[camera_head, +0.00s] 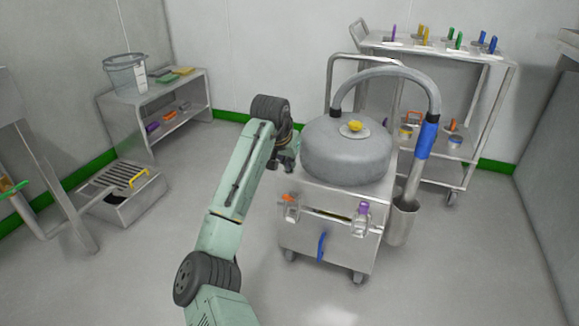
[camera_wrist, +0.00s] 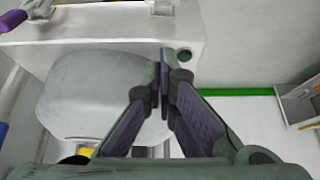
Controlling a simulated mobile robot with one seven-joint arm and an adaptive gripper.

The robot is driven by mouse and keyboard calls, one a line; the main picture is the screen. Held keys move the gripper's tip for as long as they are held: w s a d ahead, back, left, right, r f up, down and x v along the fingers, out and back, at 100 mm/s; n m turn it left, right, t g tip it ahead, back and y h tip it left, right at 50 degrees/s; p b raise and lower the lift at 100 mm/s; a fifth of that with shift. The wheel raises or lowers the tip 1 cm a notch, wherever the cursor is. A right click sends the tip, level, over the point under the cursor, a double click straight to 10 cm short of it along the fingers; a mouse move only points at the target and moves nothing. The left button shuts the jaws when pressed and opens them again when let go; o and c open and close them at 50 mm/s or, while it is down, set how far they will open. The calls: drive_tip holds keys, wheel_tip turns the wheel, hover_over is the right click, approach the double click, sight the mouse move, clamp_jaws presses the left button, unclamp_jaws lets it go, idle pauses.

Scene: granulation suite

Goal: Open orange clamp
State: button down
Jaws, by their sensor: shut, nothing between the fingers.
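The orange clamp (camera_head: 289,202) is a small metal latch with an orange top at the upper left front of the steel wheeled cart (camera_head: 325,250). My gripper (camera_head: 287,163) is above and behind it, beside the round grey vessel, and apart from the clamp. In the wrist view my gripper (camera_wrist: 163,82) has its fingertips together with nothing between them, over the cart top. A metal fitting (camera_wrist: 160,6) shows at the top edge there; I cannot tell if it belongs to the orange clamp. No orange shows in that view.
The grey vessel (camera_head: 345,150) with a yellow knob fills most of the cart top. A purple clamp (camera_head: 361,217) is at the right front, and a blue handle (camera_head: 321,247) below. A hose with a blue grip (camera_head: 427,138) stands at the right. The floor in front is clear.

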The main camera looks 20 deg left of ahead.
sight(290, 199)
drive_tip(key=x, duration=0.7)
drive_tip(key=shift+w+f+b, duration=0.15)
drive_tip(key=shift+f+b, duration=0.15)
drive_tip(key=shift+s+a+f, duration=0.1)
drive_tip(key=shift+s+f, duration=0.75)
drive_tip(key=shift+s, duration=0.05)
drive_tip(key=shift+s+f, duration=0.5)
drive_tip(key=shift+s, duration=0.05)
drive_tip(key=shift+t, duration=0.3)
